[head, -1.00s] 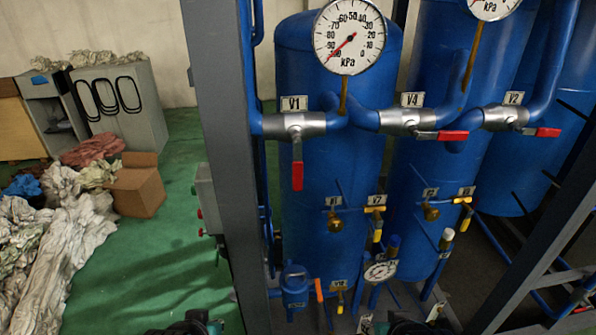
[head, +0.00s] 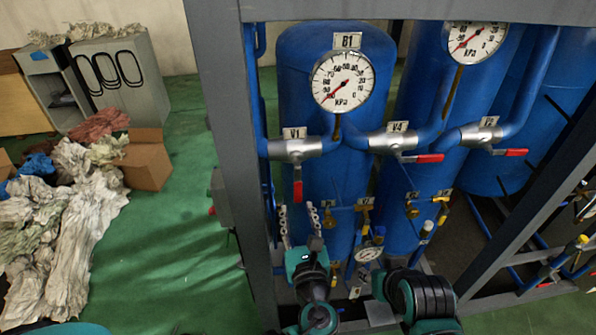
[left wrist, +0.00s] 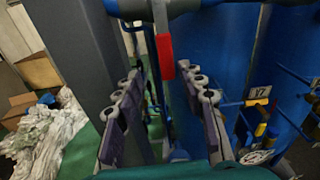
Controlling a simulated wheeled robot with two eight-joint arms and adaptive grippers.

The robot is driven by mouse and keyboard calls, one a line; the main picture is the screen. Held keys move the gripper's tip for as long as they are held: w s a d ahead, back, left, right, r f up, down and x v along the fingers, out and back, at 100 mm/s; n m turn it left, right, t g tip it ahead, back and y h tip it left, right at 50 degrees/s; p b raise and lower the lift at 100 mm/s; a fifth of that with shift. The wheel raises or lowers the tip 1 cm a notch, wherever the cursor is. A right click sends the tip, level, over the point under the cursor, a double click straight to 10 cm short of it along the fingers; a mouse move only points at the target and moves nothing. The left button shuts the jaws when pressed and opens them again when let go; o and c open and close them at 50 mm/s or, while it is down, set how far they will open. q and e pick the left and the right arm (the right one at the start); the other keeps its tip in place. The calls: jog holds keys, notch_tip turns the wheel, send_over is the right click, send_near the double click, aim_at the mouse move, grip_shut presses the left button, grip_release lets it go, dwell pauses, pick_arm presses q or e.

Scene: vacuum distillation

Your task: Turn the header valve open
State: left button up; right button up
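The V1 valve (head: 300,149) is a grey metal body on the blue header pipe. Its red lever (head: 297,183) hangs straight down. The V4 (head: 397,143) and V2 (head: 487,134) valves have red levers lying sideways. My left gripper (head: 298,213) is open and empty below the V1 lever, fingers pointing up. In the left wrist view, the red lever (left wrist: 165,57) shows beyond and between the two spread fingers (left wrist: 162,82), with no visible contact. My right arm shows at the lower right, but its fingers do not.
A grey frame post (head: 228,150) stands close left of V1. Blue tanks (head: 320,90) stand behind the pipes. A round gauge (head: 343,81) sits above V1. Small valves (head: 364,205) sit lower right. A cardboard box (head: 146,160) and crumpled sheets lie on the green floor at left.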

aim_at(298, 191)
pick_arm(q)
jog(key=shift+m, duration=0.5)
jog(key=w, duration=0.7)
jog(key=shift+w+r, duration=0.25)
jog(key=shift+r, duration=0.15)
grip_shut()
